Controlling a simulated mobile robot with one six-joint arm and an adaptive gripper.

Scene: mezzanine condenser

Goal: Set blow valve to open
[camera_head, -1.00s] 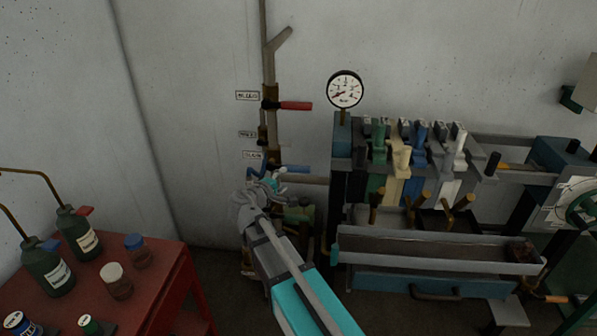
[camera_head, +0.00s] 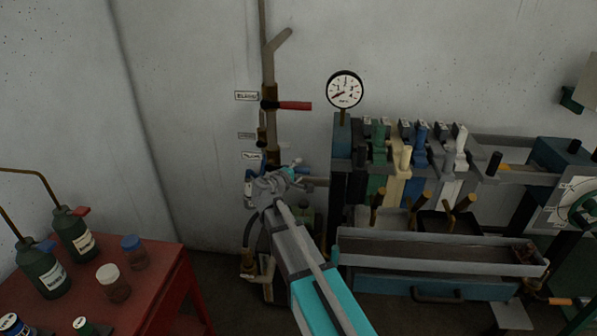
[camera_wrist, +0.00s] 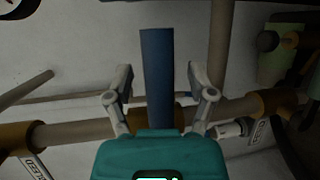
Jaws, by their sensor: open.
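A blue lever handle (camera_wrist: 157,75) stands upright in the wrist view, between the two fingers of my gripper (camera_wrist: 160,80). The fingers are open, with a gap on each side of the handle. The handle's lower end meets a brass fitting on a grey pipe, partly behind the teal palm. In the head view my gripper (camera_head: 285,172) is at the lowest label (camera_head: 252,155) on the wall pipe and hides most of the blue lever there. This label is too small to read surely.
A red lever (camera_head: 293,106) sticks out right from the same pipe (camera_head: 269,130), above my gripper, beside a label like BLEED. A pressure gauge (camera_head: 345,89) and a bank of coloured levers (camera_head: 405,160) stand to the right. A red table (camera_head: 165,285) with bottles is at lower left.

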